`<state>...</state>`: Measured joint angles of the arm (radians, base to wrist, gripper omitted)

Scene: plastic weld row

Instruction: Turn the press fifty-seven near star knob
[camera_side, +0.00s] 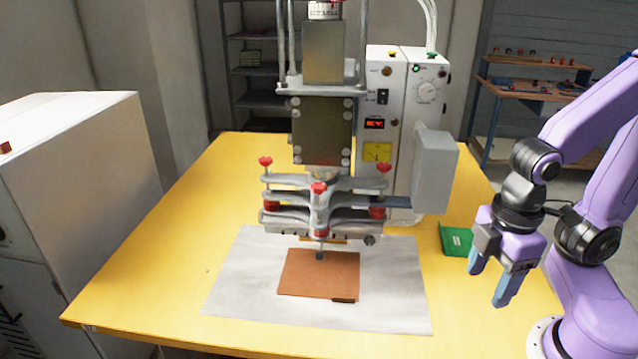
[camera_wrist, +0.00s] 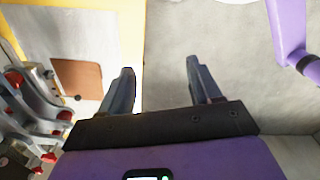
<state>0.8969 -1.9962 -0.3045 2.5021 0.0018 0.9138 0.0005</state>
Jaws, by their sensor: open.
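The press (camera_side: 322,130) stands on the yellow table, with grey arms carrying several red star knobs. Other red knobs are at the left (camera_side: 265,161) and right (camera_side: 384,168). Several red knobs also show at the left edge of the wrist view (camera_wrist: 64,115); I cannot tell which is the near one there. My gripper (camera_side: 490,277) is open and empty, to the right of the press, pointing down and apart from every knob.
A brown sheet (camera_side: 325,272) lies on a pale mat (camera_side: 246,275) under the press. A green item (camera_side: 456,240) lies between the mat and my gripper. A grey box (camera_side: 434,170) juts from the white control cabinet (camera_side: 395,75). A white cabinet (camera_side: 80,160) stands left of the table.

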